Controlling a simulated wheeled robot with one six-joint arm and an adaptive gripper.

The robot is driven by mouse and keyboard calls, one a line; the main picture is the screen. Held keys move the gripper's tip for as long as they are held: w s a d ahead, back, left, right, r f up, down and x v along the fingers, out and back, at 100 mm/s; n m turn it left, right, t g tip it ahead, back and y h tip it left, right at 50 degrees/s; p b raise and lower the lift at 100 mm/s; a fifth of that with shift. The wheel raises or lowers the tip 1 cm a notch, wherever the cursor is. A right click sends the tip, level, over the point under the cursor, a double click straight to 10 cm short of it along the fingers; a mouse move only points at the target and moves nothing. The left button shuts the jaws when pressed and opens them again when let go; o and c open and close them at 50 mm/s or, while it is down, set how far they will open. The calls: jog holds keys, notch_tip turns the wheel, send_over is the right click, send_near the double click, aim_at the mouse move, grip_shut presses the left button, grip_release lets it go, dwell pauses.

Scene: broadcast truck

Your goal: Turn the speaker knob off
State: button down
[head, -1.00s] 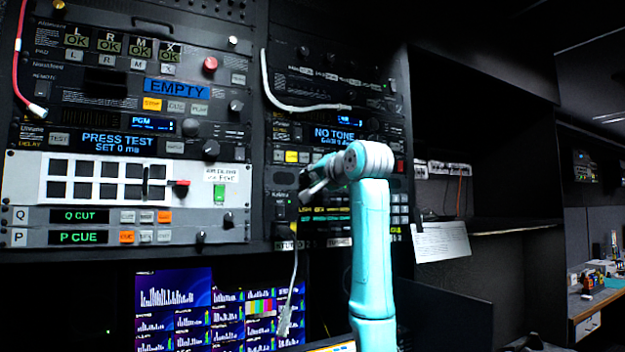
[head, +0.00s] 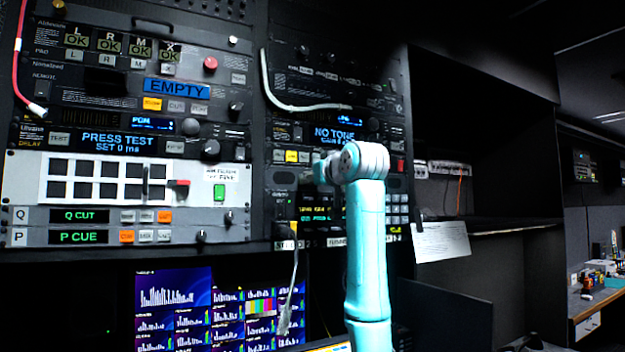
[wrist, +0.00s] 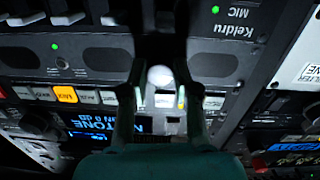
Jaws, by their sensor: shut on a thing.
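The speaker knob (wrist: 160,76) shows in the wrist view as a pale round cap between two dark speaker grilles. My gripper (wrist: 160,90) has one finger on each side of it and is shut on it. The wrist view is upside down. In the head view my arm's wrist covers the knob and most of my gripper. The left speaker grille (head: 285,180) and the right one (head: 397,183) show on either side of my arm. The knob's marking and turn angle cannot be made out.
A blue "NO TONE" display (head: 335,134) and a lit yellow button (head: 291,156) sit close to the knob. A pale cable (head: 290,105) hangs above and another hangs at lower left (head: 290,290). Monitors (head: 175,310) stand below the rack.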

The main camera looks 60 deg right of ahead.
jog(key=shift+f+n, duration=0.1)
jog(key=shift+n, duration=4.9)
jog(key=c, duration=0.9)
grip_release()
jog(key=shift+o, duration=0.2)
jog(key=v, duration=1.2)
jog(key=shift+a+f, duration=0.1)
jog(key=shift+f, duration=0.05)
